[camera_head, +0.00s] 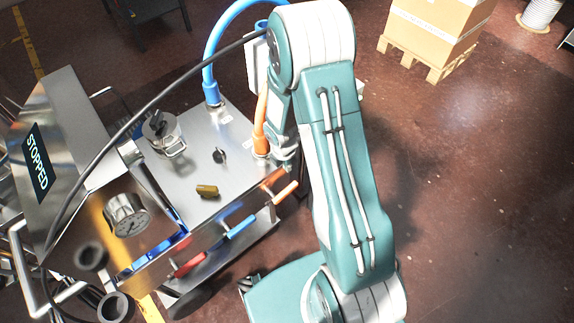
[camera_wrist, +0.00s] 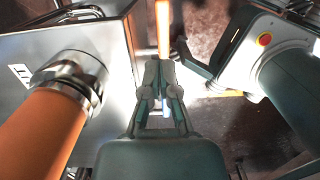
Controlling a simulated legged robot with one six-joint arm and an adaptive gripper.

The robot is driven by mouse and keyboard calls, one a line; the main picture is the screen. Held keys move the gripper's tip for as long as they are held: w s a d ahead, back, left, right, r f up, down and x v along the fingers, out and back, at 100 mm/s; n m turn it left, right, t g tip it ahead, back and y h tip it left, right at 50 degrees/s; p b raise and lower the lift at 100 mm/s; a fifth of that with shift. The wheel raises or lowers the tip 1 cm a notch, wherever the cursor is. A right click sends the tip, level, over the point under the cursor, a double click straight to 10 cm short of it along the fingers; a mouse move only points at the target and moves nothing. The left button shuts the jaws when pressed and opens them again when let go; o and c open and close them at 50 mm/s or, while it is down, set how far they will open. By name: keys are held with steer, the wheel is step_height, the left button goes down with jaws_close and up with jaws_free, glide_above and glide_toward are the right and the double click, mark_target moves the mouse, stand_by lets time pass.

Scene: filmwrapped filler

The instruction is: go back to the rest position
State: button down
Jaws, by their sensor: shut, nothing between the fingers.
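My gripper (camera_wrist: 160,72) shows in the middle of the wrist view with its fingers shut and nothing held. In the head view my teal and white arm is bent over the right side of the steel machine (camera_head: 190,175), and the gripper is mostly hidden behind it. In the wrist view an orange handle (camera_wrist: 163,28) lies just beyond the fingertips; I cannot tell how far below it is. A thick orange hose (camera_wrist: 45,125) with a metal collar rises close on the left; it also shows in the head view (camera_head: 261,125).
A blue hose (camera_head: 209,70) arches behind the machine. A dial gauge (camera_head: 127,214), a "STOPPED" screen (camera_head: 37,165) and blue (camera_head: 240,227) and red (camera_head: 190,263) handles are on the machine's left and front. A carton (camera_head: 432,28) sits on a pallet at the back right. The right floor is open.

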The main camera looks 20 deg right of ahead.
stand_by(0.3)
step_height(320, 180, up, 22)
steer(key=s+a+m+t, duration=0.1)
steer(key=s+m+t, duration=0.15)
steer(key=m, duration=0.75)
steer(key=s+a+r+m+t+y, duration=0.1)
steer(key=s+a+r+m, duration=0.3)
steer(key=s+r+m, duration=0.7)
steer(key=s+r+t, duration=0.1)
steer(key=s+r, duration=0.2)
steer(key=s, duration=0.2)
steer(key=shift+r+m+t, duration=0.3)
steer(key=shift+t, duration=0.05)
steer(key=shift+w, duration=0.1)
